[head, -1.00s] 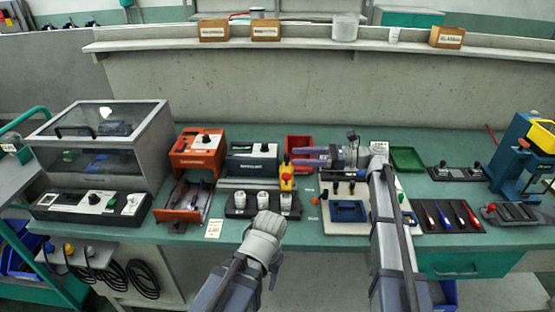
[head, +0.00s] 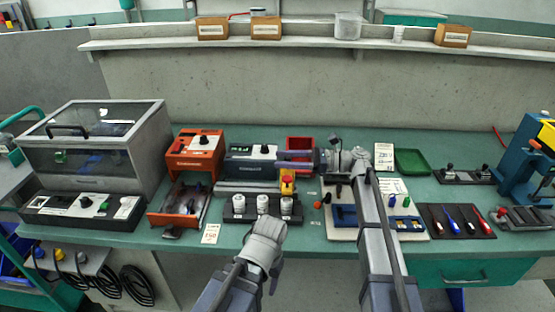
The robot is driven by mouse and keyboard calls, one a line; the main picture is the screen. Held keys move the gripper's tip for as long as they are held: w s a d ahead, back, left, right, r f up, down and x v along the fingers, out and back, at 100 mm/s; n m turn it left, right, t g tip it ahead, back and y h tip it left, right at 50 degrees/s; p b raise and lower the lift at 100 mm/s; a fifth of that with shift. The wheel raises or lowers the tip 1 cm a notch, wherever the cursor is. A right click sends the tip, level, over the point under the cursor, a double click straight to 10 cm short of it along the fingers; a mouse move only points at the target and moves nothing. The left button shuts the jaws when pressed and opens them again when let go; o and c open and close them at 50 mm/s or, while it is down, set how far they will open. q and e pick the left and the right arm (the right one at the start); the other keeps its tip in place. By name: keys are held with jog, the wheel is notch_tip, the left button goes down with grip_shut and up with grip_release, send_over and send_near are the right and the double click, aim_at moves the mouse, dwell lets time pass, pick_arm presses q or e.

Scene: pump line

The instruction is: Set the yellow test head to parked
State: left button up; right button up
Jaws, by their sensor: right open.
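A yellow head (head: 547,136) sits on a blue upright stand (head: 520,150) at the far right of the bench. The picture's right edge cuts it off, so its setting cannot be read. My right gripper (head: 287,161) is far to the left of it, pointing left above the bench. It is open with no object visible in it, close above and behind a small yellow and red control (head: 287,182). My left arm comes up from the bottom middle. Its wrist is near the front edge of the bench, and its fingers do not show clearly.
A fixture board (head: 410,234) with blue parts lies under my right forearm. A dark tool tray (head: 430,224), a green tray (head: 411,162) and a dark block with two knobs (head: 465,175) lie between my right arm and the blue stand. An orange unit (head: 195,152) and a clear-lidded box (head: 90,140) stand left.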

jog(key=shift+a, duration=1.15)
jog(key=shift+c, duration=0.3)
grip_shut()
dwell(0.3)
